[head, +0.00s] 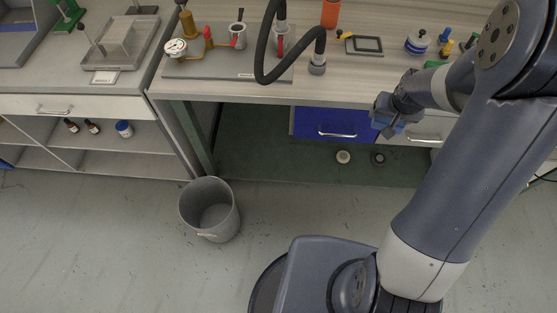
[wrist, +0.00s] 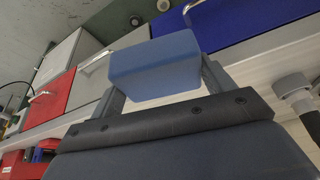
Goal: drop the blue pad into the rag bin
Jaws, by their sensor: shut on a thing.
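The blue pad (wrist: 155,65) is a block held between the two fingers of my gripper (wrist: 163,75) in the wrist view. In the head view my gripper (head: 388,122) hangs in front of the bench edge, right of the blue drawer, with the pad at its tip small and hard to make out. The rag bin (head: 210,209) is a grey, open-topped round bin on the floor, left of and below my gripper. Its visible inside looks empty. My gripper is well apart from the bin.
A bench (head: 240,90) carries a gauge with yellow and red fittings (head: 190,42), a black hose (head: 262,60) and small tools. A blue drawer (head: 332,123) sits under it. A shelf unit with bottles (head: 90,127) stands at left. Floor around the bin is clear.

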